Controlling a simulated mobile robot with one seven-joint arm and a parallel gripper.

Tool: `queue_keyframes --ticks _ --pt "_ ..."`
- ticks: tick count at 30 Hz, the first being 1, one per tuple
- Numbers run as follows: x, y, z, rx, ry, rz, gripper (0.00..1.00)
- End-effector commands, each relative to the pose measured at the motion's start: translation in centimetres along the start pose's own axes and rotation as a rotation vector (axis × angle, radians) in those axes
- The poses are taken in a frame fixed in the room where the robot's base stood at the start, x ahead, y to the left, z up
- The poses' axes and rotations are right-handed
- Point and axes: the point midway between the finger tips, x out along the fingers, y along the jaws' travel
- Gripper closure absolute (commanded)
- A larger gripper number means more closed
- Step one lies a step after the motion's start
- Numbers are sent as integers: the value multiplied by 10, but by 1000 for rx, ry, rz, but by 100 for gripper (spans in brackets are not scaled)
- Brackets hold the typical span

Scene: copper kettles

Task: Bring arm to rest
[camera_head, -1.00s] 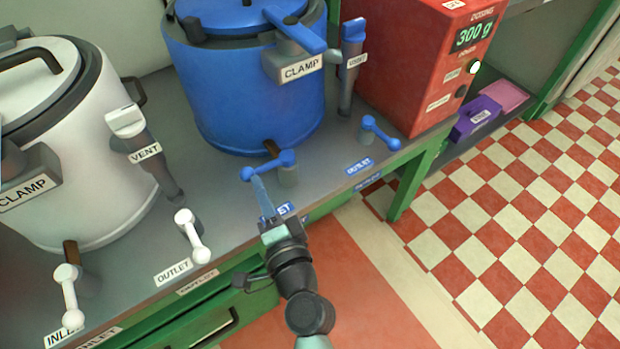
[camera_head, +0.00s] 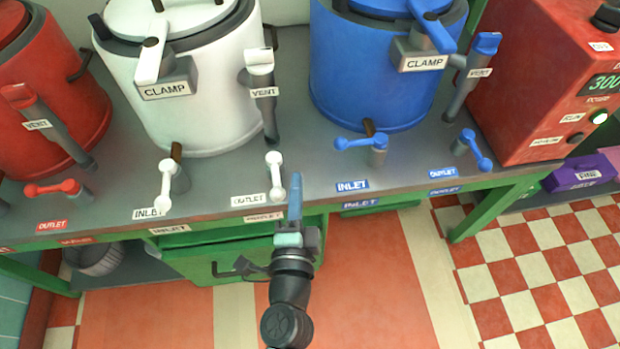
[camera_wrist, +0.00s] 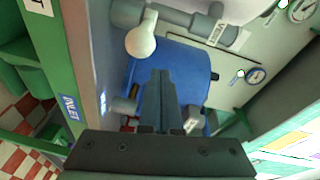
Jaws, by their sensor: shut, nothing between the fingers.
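My gripper (camera_head: 296,190) is shut and empty in the head view. My arm runs down to the bottom of the view. In the wrist view my gripper (camera_wrist: 161,82) shows its dark fingers together with nothing between them. The blue kettle (camera_wrist: 172,72) shows behind the fingers there.
The table (camera_head: 300,120) bears a red kettle (camera_head: 45,90), a white kettle (camera_head: 185,85), a blue kettle (camera_head: 370,70) and a red dosing box (camera_head: 530,95). Levers stand along its front edge. A green drawer (camera_head: 240,262) is below. Open floor lies in front and to the right.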

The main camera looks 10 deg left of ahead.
Motion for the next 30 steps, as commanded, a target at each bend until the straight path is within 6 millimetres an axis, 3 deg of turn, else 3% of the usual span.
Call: queue_keyframes --ticks 16,19,23,27,30 --pt "0 -1 -1 -2 1 -2 100" --pt "8 -19 -8 -49 2 -37 100" --pt "29 -82 -29 -219 12 -148 100" --pt "44 -184 -59 -510 69 -302 100" --pt "41 -258 -82 -724 153 -390 100"
